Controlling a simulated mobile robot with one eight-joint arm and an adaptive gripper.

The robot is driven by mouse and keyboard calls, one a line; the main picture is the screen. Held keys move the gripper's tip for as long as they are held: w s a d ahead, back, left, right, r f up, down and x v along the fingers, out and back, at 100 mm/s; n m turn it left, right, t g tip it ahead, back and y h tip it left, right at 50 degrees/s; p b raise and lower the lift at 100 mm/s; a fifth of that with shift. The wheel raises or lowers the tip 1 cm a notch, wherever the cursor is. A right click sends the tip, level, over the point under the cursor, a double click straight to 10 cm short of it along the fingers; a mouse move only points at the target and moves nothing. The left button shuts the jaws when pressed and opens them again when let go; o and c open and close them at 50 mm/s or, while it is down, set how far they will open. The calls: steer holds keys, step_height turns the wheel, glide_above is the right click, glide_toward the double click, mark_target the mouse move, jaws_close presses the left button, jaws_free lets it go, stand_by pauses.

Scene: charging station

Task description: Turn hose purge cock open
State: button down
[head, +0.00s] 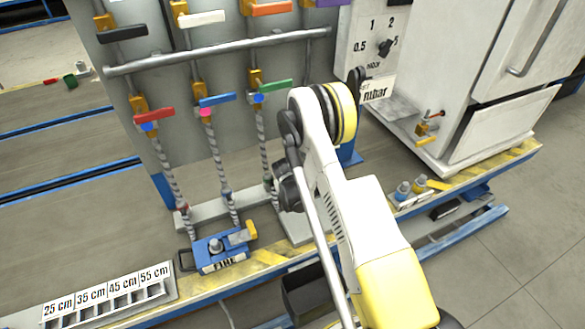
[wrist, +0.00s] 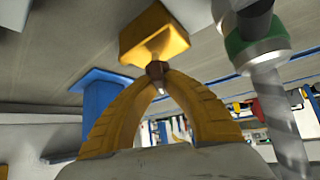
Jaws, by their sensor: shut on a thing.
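In the wrist view, my gripper (wrist: 158,80) has its two yellow fingers closed at the tips on a small brown piece (wrist: 156,69). This piece appears to be part of the hose purge cock, with a yellow block (wrist: 155,36) directly beyond the fingertips. Beside it on the right is a metal hose fitting with a green band (wrist: 240,45) and a braided hose (wrist: 280,120). In the head view my arm covers the gripper and the cock, near the lower end of the third braided hose (head: 262,140). Whether the cock is open or closed cannot be told.
Valves with red (head: 153,115), blue (head: 217,100) and green (head: 275,87) handles sit on the panel above the hoses. A blue FIRE fixture (head: 222,262) and a slotted length rack (head: 108,296) stand front left. A white cabinet (head: 465,80) is at the right.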

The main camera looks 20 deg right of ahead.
steer(key=shift+f+n+y, duration=0.1)
steer(key=shift+n+y, duration=0.2)
steer(key=shift+n, duration=0.3)
steer(key=c, duration=1.5)
jaws_free()
steer(key=shift+o, duration=0.2)
